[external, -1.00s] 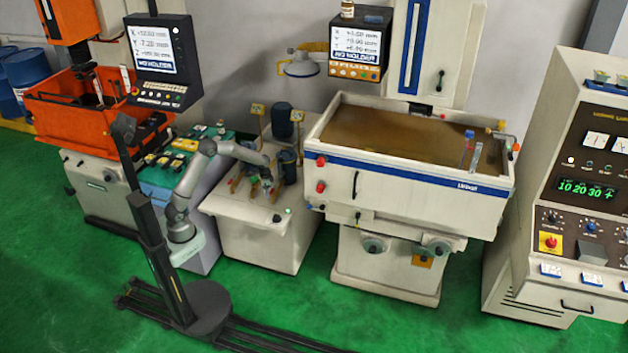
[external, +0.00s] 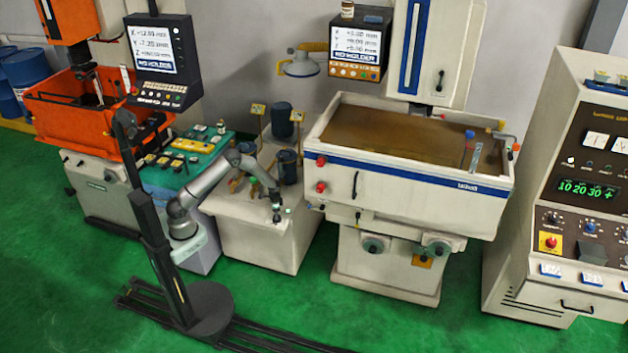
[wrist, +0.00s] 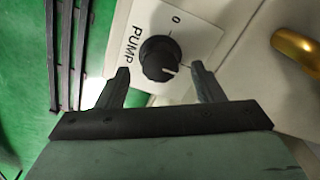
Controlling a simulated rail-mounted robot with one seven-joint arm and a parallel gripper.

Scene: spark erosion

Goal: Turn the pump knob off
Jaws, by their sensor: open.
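The pump knob (wrist: 160,58) is round and black, with a white pointer mark that points away from the printed 0. It sits on a white label plate (wrist: 195,35) marked PUMP and 0. In the wrist view my gripper (wrist: 158,72) is open, with one finger on either side of the knob and a visible gap to each. I cannot tell how far the fingertips are from the panel. In the external view my gripper (external: 277,214) is at the front top edge of the white cabinet (external: 250,235); the knob is too small to make out there.
A brass-coloured part (wrist: 296,50) lies to the right in the wrist view. In the external view, dark canisters (external: 287,165) stand at the back of the cabinet. The erosion machine's tank (external: 400,135) stands right of my gripper.

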